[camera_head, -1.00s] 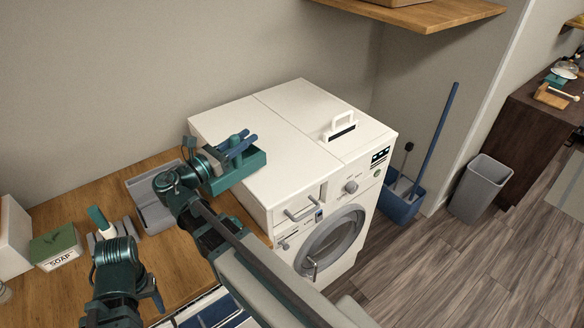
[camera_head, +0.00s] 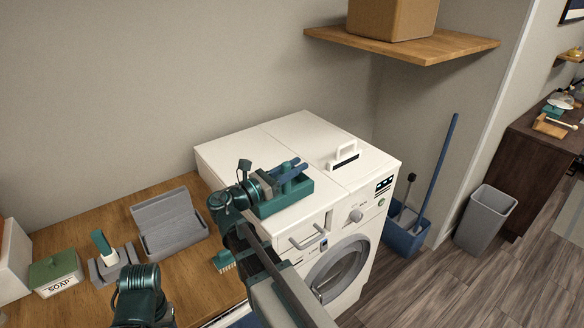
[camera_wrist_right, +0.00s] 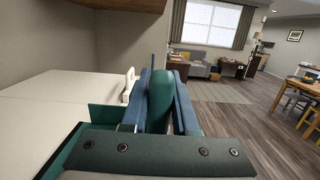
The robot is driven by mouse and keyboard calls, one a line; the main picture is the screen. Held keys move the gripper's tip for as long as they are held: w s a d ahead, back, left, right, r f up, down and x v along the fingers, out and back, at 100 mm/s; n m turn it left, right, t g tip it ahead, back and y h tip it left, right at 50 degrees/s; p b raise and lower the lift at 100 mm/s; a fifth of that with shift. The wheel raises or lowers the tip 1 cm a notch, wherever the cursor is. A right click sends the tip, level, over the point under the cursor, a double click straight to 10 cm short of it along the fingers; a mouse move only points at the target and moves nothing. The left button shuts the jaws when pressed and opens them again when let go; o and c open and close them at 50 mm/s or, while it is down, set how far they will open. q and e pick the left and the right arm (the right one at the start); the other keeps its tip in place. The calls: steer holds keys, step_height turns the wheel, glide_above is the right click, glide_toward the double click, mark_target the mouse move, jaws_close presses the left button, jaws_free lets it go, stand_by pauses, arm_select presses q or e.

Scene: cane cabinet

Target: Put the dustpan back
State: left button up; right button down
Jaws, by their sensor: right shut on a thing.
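My right gripper (camera_head: 287,171) is shut on the green handle of the dustpan (camera_head: 288,200), which shows over the washing machine's top near its front left edge. In the right wrist view the handle (camera_wrist_right: 160,97) stands between my two blue fingers, and part of the green pan (camera_wrist_right: 97,122) shows to the left. I cannot tell whether the pan touches the machine. A green brush (camera_head: 224,261) lies on the wooden counter, partly behind my right arm. My left arm enters at the lower left; its fingers do not show.
The white washing machine (camera_head: 240,150) has a white-handled item (camera_head: 343,157) on top. An open grey box (camera_head: 170,224), a grey holder with a green handle (camera_head: 106,258) and a soap box (camera_head: 57,272) stand on the counter (camera_head: 90,218). A blue bucket (camera_head: 405,238) and grey bin (camera_head: 484,220) are on the floor.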

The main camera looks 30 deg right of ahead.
glide_above(294, 182)
steer(key=s+a, duration=0.1)
steer(key=s, duration=0.1)
steer(key=shift+s+a+f, duration=0.1)
steer(key=shift+s+f, duration=0.05)
steer(key=shift+f, duration=0.1)
steer(key=w+f+b, duration=0.1)
steer(key=f+b, duration=0.1)
steer(key=w+d+f+b, duration=0.1)
steer(key=f+b, duration=0.1)
steer(key=shift+w+d, duration=0.15)
steer(key=shift+r, duration=0.1)
